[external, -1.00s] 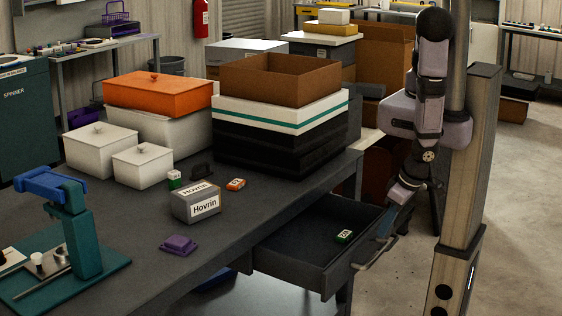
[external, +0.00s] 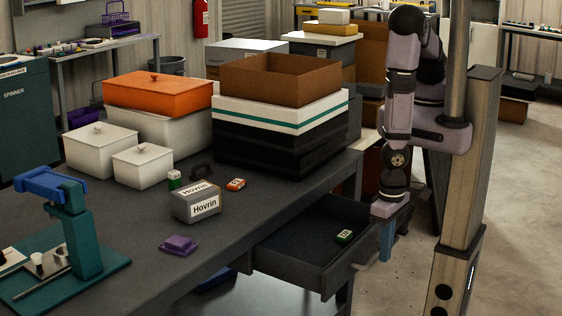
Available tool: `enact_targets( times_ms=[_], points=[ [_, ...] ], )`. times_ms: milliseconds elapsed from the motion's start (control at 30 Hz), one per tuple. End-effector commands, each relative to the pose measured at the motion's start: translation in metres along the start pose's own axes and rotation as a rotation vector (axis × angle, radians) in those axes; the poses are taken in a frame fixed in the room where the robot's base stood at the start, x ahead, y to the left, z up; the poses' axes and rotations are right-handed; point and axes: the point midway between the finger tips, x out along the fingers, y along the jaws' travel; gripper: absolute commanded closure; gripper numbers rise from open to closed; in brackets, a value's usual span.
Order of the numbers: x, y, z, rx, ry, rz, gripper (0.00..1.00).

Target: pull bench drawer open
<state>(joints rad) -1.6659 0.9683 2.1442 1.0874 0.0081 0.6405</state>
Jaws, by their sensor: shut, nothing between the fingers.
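The bench drawer (external: 305,243) is dark grey and stands pulled out from the side of the bench (external: 130,235), its inside showing. A small green and white box (external: 344,236) lies in it. My gripper (external: 385,255) points down at the drawer's front end, beside the handle (external: 360,266). Its blue fingers are shut with nothing between them. The gripper hides most of the handle, and I cannot tell whether they touch.
On the bench stand a grey Hovrin box (external: 197,203), a purple block (external: 179,245), a teal stand (external: 85,245), white lidded boxes (external: 143,165) and a stack with an open brown box (external: 280,80). Floor right of the drawer is clear up to a post (external: 465,190).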

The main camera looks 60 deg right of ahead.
Motion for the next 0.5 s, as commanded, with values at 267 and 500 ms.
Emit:
enact_targets(
  times_ms=[267,500],
  points=[
    [0.005,-0.091,-0.071,-0.017,-0.3,-0.054,1.0],
    [-0.02,-0.082,-0.173,-0.052,-0.364,-0.016,1.0]
  ],
)
